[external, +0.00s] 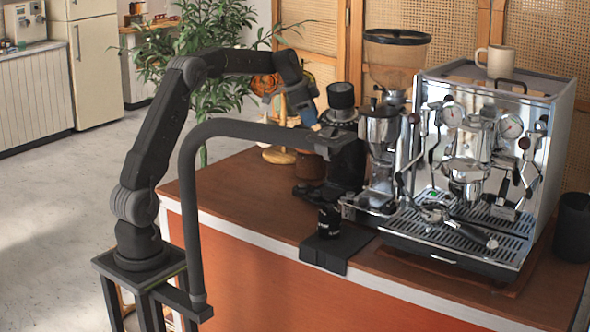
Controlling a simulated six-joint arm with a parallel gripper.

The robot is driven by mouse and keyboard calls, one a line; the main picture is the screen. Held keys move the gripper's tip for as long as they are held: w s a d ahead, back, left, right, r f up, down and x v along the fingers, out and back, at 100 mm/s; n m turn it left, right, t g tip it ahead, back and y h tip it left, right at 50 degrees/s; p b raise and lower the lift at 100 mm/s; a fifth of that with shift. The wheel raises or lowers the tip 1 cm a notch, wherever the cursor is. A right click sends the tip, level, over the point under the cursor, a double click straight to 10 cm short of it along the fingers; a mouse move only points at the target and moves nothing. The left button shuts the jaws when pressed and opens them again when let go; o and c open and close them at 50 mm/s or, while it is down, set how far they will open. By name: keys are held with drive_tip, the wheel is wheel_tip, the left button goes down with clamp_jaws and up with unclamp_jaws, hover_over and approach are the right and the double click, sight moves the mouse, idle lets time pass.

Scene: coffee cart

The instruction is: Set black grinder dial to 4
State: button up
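The black grinder (347,163) stands upright on the wooden counter, left of the silver grinder. Its dark round top (341,96) shows clearly. Its dial cannot be made out; my gripper and a dark curved bar cover part of its middle. My gripper (316,122) is just left of the black grinder's upper body, pointing down and right. A blue patch shows near its end. The fingertips are too small and hidden to tell whether they are open or touching the grinder.
A silver grinder (381,135) with a clear hopper and a chrome espresso machine (490,150) stand close on the right. A black tamper (328,222) stands on a dark mat (336,250) in front. A wooden stand (282,153) is behind my gripper. The counter's left front (250,205) is clear.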

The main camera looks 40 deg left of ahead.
drive_tip(key=shift+c, duration=0.2)
clamp_jaws()
drive_tip(key=shift+a, duration=0.1)
drive_tip(key=shift+w+a+r+m+g, duration=0.15)
drive_tip(key=shift+w+a+m+g, duration=0.1)
drive_tip(key=shift+w+m, duration=0.6)
drive_tip(key=shift+w+a+r+m+g, duration=0.15)
drive_tip(key=shift+w+m+g, duration=0.25)
drive_tip(key=shift+m, duration=0.6)
drive_tip(key=shift+w+a+r+m+g, duration=0.15)
drive_tip(key=shift+w+m, duration=0.65)
drive_tip(key=shift+m, duration=0.15)
drive_tip(key=shift+o, duration=0.2)
unclamp_jaws()
